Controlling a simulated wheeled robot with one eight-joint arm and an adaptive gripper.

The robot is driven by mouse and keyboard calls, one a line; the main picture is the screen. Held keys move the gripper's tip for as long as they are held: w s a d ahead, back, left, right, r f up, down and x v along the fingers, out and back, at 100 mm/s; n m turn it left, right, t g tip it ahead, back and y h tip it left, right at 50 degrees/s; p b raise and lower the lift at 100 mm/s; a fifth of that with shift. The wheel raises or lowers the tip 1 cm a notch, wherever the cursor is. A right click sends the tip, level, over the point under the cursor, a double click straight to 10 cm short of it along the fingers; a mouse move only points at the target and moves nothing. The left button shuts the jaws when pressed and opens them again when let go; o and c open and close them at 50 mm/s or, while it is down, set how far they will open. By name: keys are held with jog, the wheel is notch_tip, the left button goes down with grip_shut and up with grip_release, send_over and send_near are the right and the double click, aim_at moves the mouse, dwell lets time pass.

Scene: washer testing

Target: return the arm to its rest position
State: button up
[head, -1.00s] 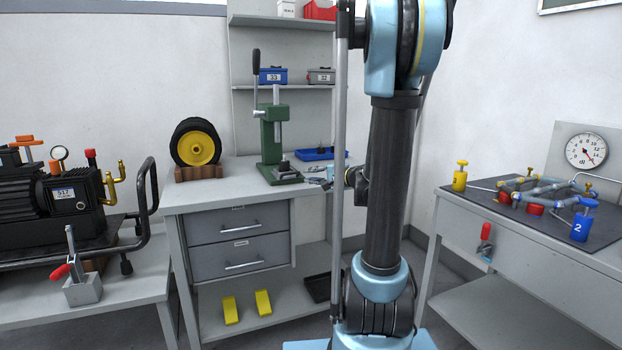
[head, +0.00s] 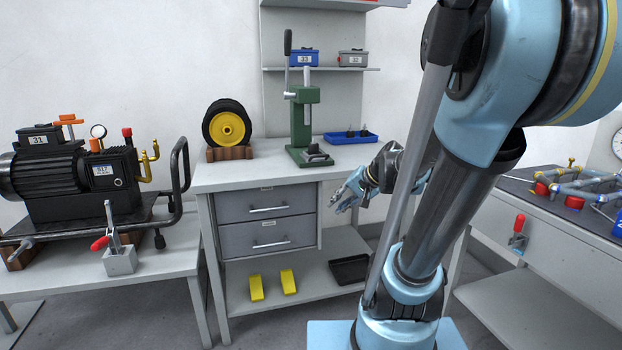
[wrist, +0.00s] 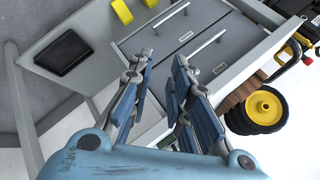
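My gripper (head: 345,196) hangs in front of the workbench's right front side in the head view, with its fingers toward the left. In the wrist view my gripper (wrist: 160,75) shows two blue-and-grey fingers spread apart with an empty gap between them. The bench's drawers (wrist: 185,35) lie beyond the fingertips. My arm rises from its base at the lower right and leans up to the right; its upper part is cut off by the frame edge.
The workbench (head: 240,181) carries a green press (head: 304,125), a yellow-hubbed wheel (head: 227,124) and a blue tray (head: 350,138). A pump (head: 75,180) stands on the left table. The right table (head: 500,225) holds pipework (head: 585,187). Bare floor shows between the tables.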

jog(key=s+d+f+n+g+h, duration=0.2)
jog(key=s+d+f+h, duration=0.1)
jog(key=s, duration=0.5)
jog(key=s+d+f+n+g+h, duration=0.1)
jog(key=s+d+f+n+h, duration=0.1)
jog(key=s+d, duration=0.5)
notch_tip(320, 180, down, 3)
jog(key=shift+s+r+g+h, duration=0.1)
jog(key=shift+s+g+h, duration=0.3)
jog(key=shift+s+h, duration=0.5)
jog(key=shift+s, duration=0.15)
jog(key=shift+w+f, duration=0.2)
jog(key=shift+w, duration=0.25)
